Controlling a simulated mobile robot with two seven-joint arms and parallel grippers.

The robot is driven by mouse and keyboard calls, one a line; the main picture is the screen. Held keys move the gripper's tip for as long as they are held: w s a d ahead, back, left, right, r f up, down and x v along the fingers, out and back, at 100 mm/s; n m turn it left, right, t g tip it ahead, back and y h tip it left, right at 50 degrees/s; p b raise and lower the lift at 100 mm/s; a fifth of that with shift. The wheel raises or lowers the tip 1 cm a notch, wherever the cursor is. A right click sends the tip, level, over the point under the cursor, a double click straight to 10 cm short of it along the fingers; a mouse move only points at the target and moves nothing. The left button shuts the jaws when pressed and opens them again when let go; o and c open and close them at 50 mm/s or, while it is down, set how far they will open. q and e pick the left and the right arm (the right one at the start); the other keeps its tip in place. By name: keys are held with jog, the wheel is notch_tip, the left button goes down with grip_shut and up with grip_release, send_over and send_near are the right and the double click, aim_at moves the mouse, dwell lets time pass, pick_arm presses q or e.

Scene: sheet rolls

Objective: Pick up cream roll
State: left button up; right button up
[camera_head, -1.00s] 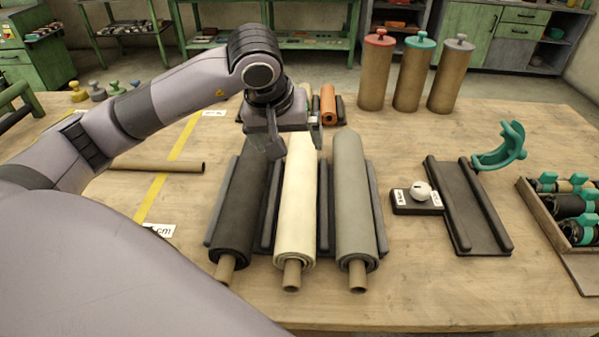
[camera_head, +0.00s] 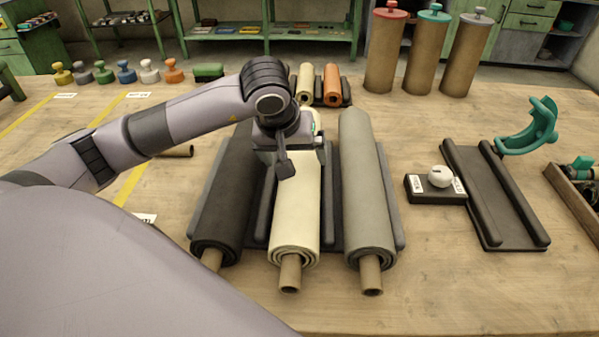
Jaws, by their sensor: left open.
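The cream roll (camera_head: 293,225) lies in the middle of three rolls on a dark cradle, with a cardboard core sticking out of its near end. A black roll (camera_head: 228,205) lies to its left and a grey roll (camera_head: 367,200) to its right. My left gripper (camera_head: 300,165) is over the upper half of the cream roll, open, with one finger showing in front of the cream sheet. The other finger is mostly hidden, and I cannot tell whether the gripper touches the roll. My right gripper is not in view.
A small black device with a white knob (camera_head: 440,177), an empty dark cradle (camera_head: 490,190) and a teal curved holder (camera_head: 528,128) are to the right. A wooden crate (camera_head: 575,195) is at the right edge.

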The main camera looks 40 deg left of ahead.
pick_arm(q)
jog(key=shift+x, duration=1.5)
jog(key=shift+s, duration=0.1)
jog(key=c, duration=1.7)
jog(key=shift+r, duration=0.3)
